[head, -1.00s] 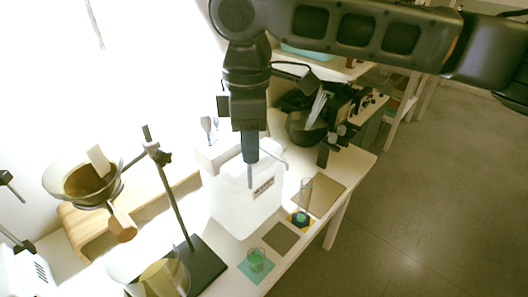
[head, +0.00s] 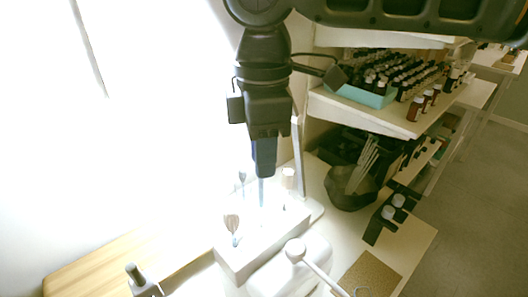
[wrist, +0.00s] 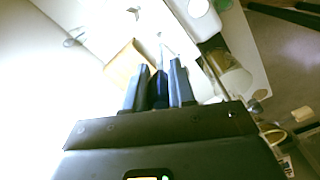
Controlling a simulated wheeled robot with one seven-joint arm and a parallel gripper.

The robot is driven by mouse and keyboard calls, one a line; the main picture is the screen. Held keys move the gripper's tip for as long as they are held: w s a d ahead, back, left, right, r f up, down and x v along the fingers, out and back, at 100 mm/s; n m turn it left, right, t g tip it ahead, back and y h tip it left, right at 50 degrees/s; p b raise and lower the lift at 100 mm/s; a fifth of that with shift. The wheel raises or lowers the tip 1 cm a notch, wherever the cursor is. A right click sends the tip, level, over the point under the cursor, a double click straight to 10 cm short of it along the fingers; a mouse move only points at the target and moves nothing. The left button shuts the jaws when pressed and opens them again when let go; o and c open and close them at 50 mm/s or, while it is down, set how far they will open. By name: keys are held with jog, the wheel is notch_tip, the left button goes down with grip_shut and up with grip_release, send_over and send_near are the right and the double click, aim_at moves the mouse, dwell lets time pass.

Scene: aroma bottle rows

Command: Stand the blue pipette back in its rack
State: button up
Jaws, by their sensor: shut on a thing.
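My gripper (head: 264,140) is shut on the blue pipette (head: 264,160), which hangs upright, tip down, in the head view. In the wrist view the pipette (wrist: 160,88) shows between the two dark fingers of my gripper (wrist: 158,75). Its thin pale tip stands in front of the white furniture, and I cannot tell whether it touches anything. A long white block (head: 235,262) below has whisk-like tools standing at it. I cannot tell for sure whether this block is the pipette's rack; bright glare washes out its top.
A slim upright post (head: 298,155) stands just right of the pipette. A dark bowl (head: 352,188) with pale sticks stands further right. Shelves with a teal tray (head: 370,95) and several brown bottles are behind. A white lidded container (head: 290,272) is at the front.

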jog(key=shift+f, duration=0.15)
jog(key=shift+f+b, duration=0.55)
jog(key=shift+f, duration=1.2)
jog(key=shift+f, duration=0.65)
jog(key=shift+f, duration=0.35)
jog(key=shift+f, duration=0.3)
jog(key=shift+f, duration=0.35)
jog(key=shift+f+b, duration=0.3)
jog(key=shift+f, duration=0.15)
jog(key=shift+f, duration=0.35)
jog(key=shift+f+b, duration=0.35)
jog(key=shift+f, duration=0.2)
